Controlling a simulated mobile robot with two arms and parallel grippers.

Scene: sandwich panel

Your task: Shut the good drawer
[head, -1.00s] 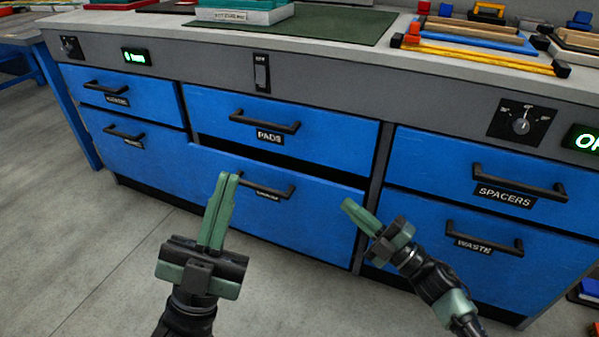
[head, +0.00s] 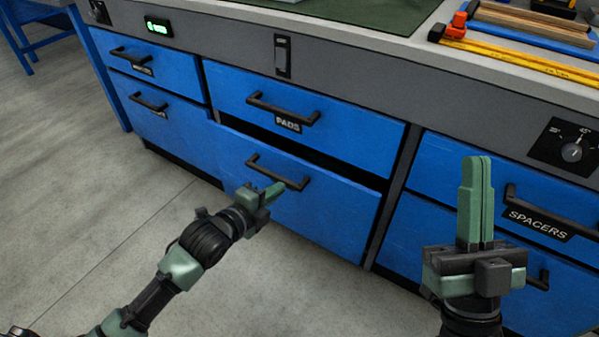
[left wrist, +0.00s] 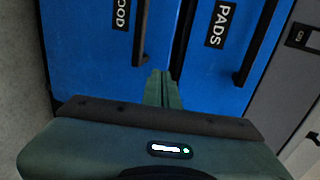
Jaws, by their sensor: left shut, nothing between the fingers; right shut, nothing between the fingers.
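The good drawer (head: 330,215) is the blue lower middle drawer under the PADS drawer (head: 350,130). Its front stands out a little, with a dark gap above it. Its black bar handle (head: 278,172) is in view. In the left wrist view its label (left wrist: 121,14) shows only in part, beside the handle (left wrist: 140,35). My left gripper (head: 275,190) is shut and empty, in front of the drawer just below the handle; I cannot tell whether it touches. My right gripper (head: 477,160) is shut and empty, pointing up in front of the SPACERS drawer (head: 440,185).
The worktop (head: 420,48) above carries a green mat (head: 370,12), yellow bars (head: 520,58) and a blue tray (head: 540,35). A switch (head: 282,55) and a dial (head: 570,152) sit on the grey panel. Bare floor (head: 60,170) lies to the left.

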